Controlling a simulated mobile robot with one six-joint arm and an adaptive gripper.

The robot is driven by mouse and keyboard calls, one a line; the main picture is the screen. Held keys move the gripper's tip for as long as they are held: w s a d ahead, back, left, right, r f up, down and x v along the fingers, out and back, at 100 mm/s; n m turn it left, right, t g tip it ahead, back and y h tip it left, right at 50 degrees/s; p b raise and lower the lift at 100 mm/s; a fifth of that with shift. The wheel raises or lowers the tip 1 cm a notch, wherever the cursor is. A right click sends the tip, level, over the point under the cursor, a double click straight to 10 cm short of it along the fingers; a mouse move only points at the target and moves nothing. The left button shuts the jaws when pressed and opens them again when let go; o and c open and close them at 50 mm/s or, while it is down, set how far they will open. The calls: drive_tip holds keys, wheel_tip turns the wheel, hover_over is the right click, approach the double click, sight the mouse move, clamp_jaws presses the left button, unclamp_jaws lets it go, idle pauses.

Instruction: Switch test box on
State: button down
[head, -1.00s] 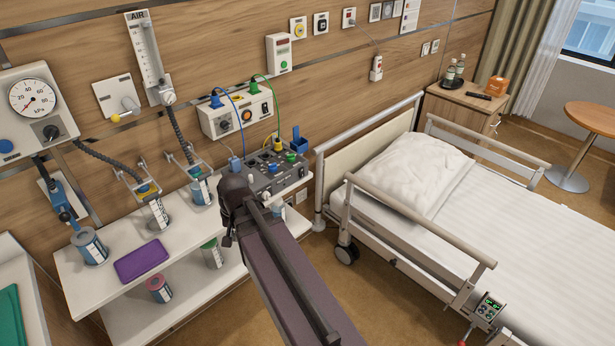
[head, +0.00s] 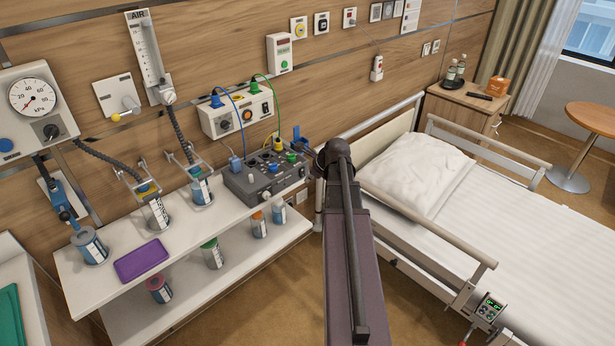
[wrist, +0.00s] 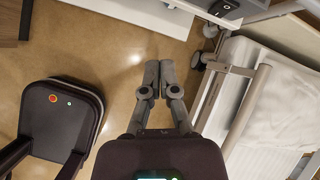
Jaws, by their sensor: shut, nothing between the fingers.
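A dark grey box (head: 264,178) with knobs and coloured plugs on top stands on the upper shelf; I take it for the test box. In the wrist view, a dark box corner with a black rocker switch (wrist: 224,7) shows at the top edge, partly cut off. My gripper (wrist: 157,78) is shut and empty, with its fingertips together over the floor, apart from the box. In the head view my arm hides most of the gripper, just right of the box. I cannot read the switch's position.
The bed (head: 470,215) with its rail is close on the right. The white shelf unit (head: 100,275) holds jars and a purple pad (head: 142,260). A white wall unit (head: 237,114) with blue and green cables hangs behind the box. Open floor lies between shelf and bed.

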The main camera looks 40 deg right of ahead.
sight(302, 172)
drive_tip(key=s+d+m+t, duration=0.1)
drive_tip(key=d+m, duration=0.3)
drive_tip(key=d, duration=0.2)
drive_tip(key=shift+s+d+r+m+h, duration=0.3)
drive_tip(key=shift+d+r, duration=0.1)
drive_tip(key=shift+w+f, duration=0.1)
drive_tip(key=shift+w+r+b+x, duration=0.35)
drive_tip(key=shift+b+x, duration=1.05)
drive_tip(key=shift+x, duration=0.7)
drive_tip(key=shift+w+r+b+x, duration=0.25)
drive_tip(key=shift+w+b+x, duration=0.2)
drive_tip(key=shift+b+x, duration=1.3)
drive_tip(key=shift+w+r+b+x, duration=0.35)
drive_tip(key=shift+b+x, duration=0.7)
drive_tip(key=shift+x, duration=1.4)
drive_tip(key=shift+a, duration=0.15)
drive_tip(key=shift+w+a, duration=0.1)
